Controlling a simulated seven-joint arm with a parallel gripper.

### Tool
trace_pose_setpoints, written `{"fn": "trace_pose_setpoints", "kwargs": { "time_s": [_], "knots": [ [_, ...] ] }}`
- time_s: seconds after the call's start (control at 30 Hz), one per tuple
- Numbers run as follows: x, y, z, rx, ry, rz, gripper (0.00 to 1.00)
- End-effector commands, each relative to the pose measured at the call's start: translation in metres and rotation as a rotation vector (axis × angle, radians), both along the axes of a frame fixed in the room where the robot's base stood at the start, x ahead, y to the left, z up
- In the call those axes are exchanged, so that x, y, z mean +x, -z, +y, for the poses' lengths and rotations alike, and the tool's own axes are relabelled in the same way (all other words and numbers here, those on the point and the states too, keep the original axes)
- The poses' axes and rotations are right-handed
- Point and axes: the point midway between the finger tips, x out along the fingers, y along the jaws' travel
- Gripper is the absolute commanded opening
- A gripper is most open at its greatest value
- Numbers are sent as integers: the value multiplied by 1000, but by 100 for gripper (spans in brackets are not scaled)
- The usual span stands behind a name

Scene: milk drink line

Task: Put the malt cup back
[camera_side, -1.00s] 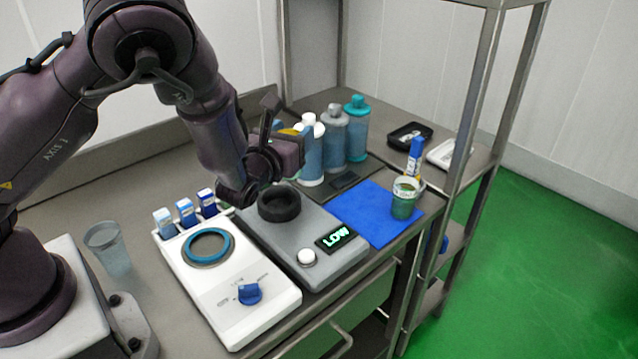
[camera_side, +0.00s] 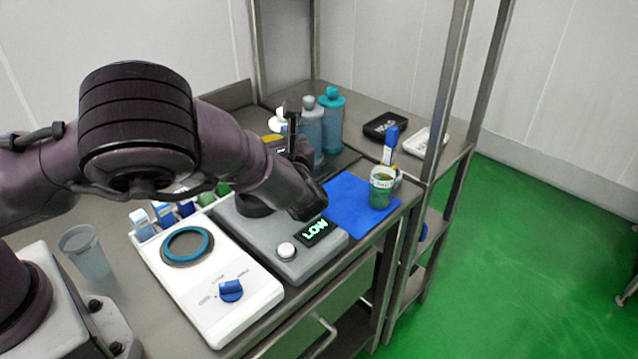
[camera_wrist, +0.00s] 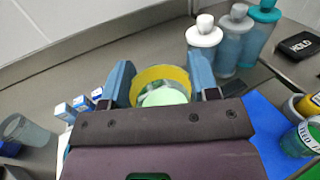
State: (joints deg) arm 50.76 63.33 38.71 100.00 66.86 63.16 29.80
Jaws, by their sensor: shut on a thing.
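A cup with a yellow band (camera_wrist: 170,75) and pale green contents is between the two blue fingers of my gripper (camera_wrist: 160,68) in the wrist view. I take it for the malt cup. My gripper is shut on it. In the side view my gripper (camera_side: 288,145) is mostly hidden behind my arm, at the back of the bench near the bottles. Only a small yellow patch of the cup (camera_side: 272,138) shows there. The cup's base and what is under it are hidden.
A white unit with a blue dial (camera_side: 222,310) and a grey unit reading LOW (camera_side: 262,252) stand in front. A cup of green liquid (camera_side: 381,190) stands on a blue mat (camera_side: 348,197). Several bottles (camera_side: 331,125) stand behind, a clear cup (camera_side: 88,255) at left.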

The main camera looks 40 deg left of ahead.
Motion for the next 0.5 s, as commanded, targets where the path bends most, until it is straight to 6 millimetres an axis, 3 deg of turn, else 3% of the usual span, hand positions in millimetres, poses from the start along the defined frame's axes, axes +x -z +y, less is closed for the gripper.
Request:
{"fn": "trace_pose_setpoints", "kwargs": {
  "time_s": [0.2,0.37,0.5],
  "knots": [
    [47,21,2,1,0,-3,21],
    [75,34,3,0,1,-1,21],
    [93,58,4,1,1,1,21]
  ]
}}
